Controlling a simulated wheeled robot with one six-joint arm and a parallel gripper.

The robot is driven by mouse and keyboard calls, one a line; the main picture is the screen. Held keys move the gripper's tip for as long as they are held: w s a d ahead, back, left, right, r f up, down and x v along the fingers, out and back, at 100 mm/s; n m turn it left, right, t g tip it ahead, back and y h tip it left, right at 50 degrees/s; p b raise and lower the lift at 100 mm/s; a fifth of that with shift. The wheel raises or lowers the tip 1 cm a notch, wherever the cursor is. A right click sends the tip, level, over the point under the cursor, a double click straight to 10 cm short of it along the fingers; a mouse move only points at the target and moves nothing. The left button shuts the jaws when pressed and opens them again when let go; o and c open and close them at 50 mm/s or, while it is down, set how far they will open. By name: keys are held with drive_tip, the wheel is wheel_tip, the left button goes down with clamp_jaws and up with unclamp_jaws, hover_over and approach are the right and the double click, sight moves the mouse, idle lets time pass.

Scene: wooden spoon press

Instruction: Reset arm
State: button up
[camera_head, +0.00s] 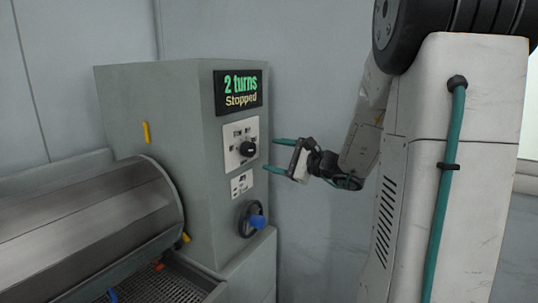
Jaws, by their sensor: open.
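My gripper (279,156) has two teal fingers spread apart, with nothing between them. It is in the middle of the head view, just right of the grey machine cabinet (155,110), with its fingers pointing left toward the control face. The black knob (248,149) on the white control panel (234,135) lies left of the fingertips. The fingers look apart from the knob, though the exact depth gap is hard to tell. My arm (362,148) reaches in from the right.
A display (238,91) on the cabinet reads "2 turns Stopped". A black handwheel with a blue handle (257,221) sits below the panel. A large metal drum (90,230) lies at the left above a grated tray (165,284). Bare wall is behind my gripper.

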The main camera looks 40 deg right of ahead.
idle(0.5)
drive_tip(key=s+a+f+n+g+y, duration=0.1)
drive_tip(key=s+a+f+n+g, duration=0.3)
drive_tip(key=s+a+n+g, duration=0.35)
drive_tip(key=s+a+f+n+g+y, duration=0.1)
drive_tip(key=s+a+f+n+g, duration=0.35)
drive_tip(key=s+a+g, duration=0.5)
drive_tip(key=s+a+r+n+t+h, duration=0.1)
drive_tip(key=s+a+n+h, duration=0.3)
drive_tip(key=s+n+h, duration=0.4)
drive_tip(key=shift+s+a+r+n, duration=0.2)
drive_tip(key=shift+s+r+n, duration=0.35)
drive_tip(key=shift+s+n, duration=0.6)
